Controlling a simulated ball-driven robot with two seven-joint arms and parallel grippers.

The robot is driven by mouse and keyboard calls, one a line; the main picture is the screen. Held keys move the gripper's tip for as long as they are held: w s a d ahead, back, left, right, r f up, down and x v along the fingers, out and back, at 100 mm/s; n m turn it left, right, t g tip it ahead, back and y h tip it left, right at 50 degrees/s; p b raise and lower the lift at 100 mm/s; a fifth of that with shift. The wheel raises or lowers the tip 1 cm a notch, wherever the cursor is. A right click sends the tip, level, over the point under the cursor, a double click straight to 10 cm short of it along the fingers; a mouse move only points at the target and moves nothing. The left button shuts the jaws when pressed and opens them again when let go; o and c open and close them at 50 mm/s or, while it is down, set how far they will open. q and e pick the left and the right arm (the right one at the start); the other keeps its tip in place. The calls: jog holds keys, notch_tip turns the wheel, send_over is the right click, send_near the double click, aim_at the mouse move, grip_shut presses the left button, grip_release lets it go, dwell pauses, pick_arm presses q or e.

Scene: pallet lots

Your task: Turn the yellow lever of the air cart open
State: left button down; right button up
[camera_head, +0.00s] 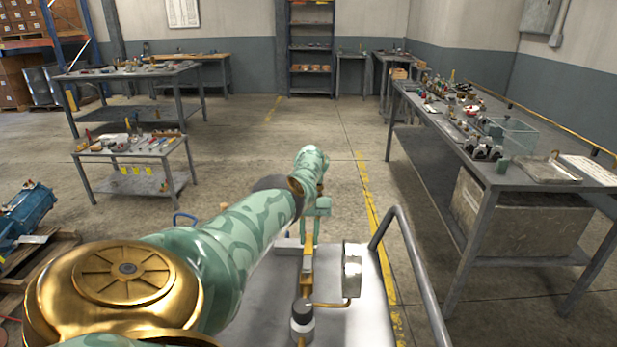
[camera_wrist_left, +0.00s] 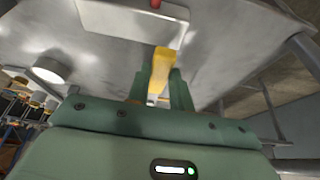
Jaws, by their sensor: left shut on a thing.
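The air cart (camera_head: 350,325) is a grey metal top in front of me with a curved grey handle rail on its right. Its yellow lever (camera_head: 307,262) stands near the middle of the cart. My left gripper (camera_head: 309,236) comes down over the lever from above. In the left wrist view the lever (camera_wrist_left: 163,62) lies between the two green fingers (camera_wrist_left: 161,90), which are shut on it. The fingers hide part of the lever, and its pivot is hard to make out. My right gripper is in neither view.
A long cluttered workbench (camera_head: 500,170) is at the right. A small table (camera_head: 130,150) stands at the left. Open floor lies beyond the cart.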

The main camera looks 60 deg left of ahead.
pick_arm(q)
jog(key=c, duration=1.2)
grip_release()
jog(key=shift+w, duration=0.15)
jog(key=shift+c, duration=0.2)
jog(key=shift+r, duration=0.1)
jog(key=b+v, duration=0.4)
jog(key=v, duration=0.3)
jog(key=shift+b, duration=0.35)
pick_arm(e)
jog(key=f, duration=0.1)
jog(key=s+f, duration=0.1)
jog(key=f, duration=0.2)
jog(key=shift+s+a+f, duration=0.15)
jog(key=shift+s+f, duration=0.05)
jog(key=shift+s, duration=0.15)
pick_arm(q)
jog(key=shift+w+r, duration=0.1)
